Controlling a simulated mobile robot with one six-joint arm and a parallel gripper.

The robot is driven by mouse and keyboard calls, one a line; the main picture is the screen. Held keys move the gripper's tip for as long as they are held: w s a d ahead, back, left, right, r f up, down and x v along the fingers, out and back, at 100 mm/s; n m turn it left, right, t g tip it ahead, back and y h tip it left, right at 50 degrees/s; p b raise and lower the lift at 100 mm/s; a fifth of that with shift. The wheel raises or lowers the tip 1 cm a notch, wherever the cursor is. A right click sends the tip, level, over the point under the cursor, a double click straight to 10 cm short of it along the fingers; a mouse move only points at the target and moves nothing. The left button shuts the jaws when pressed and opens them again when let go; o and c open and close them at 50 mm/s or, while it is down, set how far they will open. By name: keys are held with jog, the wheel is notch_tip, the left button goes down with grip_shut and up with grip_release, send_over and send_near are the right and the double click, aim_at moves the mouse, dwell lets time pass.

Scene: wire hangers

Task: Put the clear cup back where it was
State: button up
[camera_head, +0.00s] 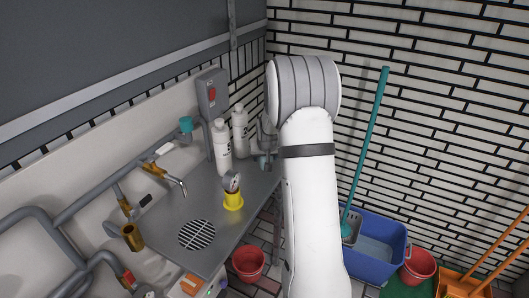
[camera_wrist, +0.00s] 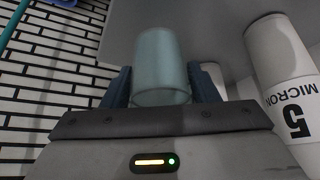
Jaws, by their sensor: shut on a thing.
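The clear cup (camera_wrist: 160,65), pale teal and see-through, stands between the two dark fingers of my gripper (camera_wrist: 160,85) in the wrist view. The fingers are shut on its sides. In the head view my gripper (camera_head: 263,150) is partly hidden behind my white arm, at the far right end of the grey metal counter (camera_head: 165,215), close to the white bottles.
Two white bottles (camera_head: 222,148) (camera_head: 240,131) stand left of my gripper; one (camera_wrist: 285,80) is close on the right in the wrist view. A yellow container (camera_head: 233,200) and a drain grate (camera_head: 197,235) are on the counter. A blue bucket (camera_head: 398,245) stands right below.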

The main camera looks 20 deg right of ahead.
jog(key=shift+f, duration=1.65)
jog(key=shift+f, duration=0.1)
jog(key=o, duration=1.2)
jog(key=shift+c, duration=0.2)
jog(key=shift+r, duration=0.25)
jog(key=v, duration=1.2)
jog(key=s+a+r+n+g, duration=0.1)
jog(key=s+a, duration=0.4)
jog(key=s, duration=0.5)
jog(key=s+a+r+n+g+y, duration=0.1)
jog(key=s+a+r, duration=0.2)
jog(key=s+a, duration=0.3)
jog(key=s+a+r+n+g+y, duration=0.1)
jog(key=s+a, duration=0.5)
jog(key=s, duration=0.7)
jog(key=shift+s+r+n, duration=0.3)
jog(key=shift+r+n, duration=0.1)
jog(key=shift+r, duration=0.05)
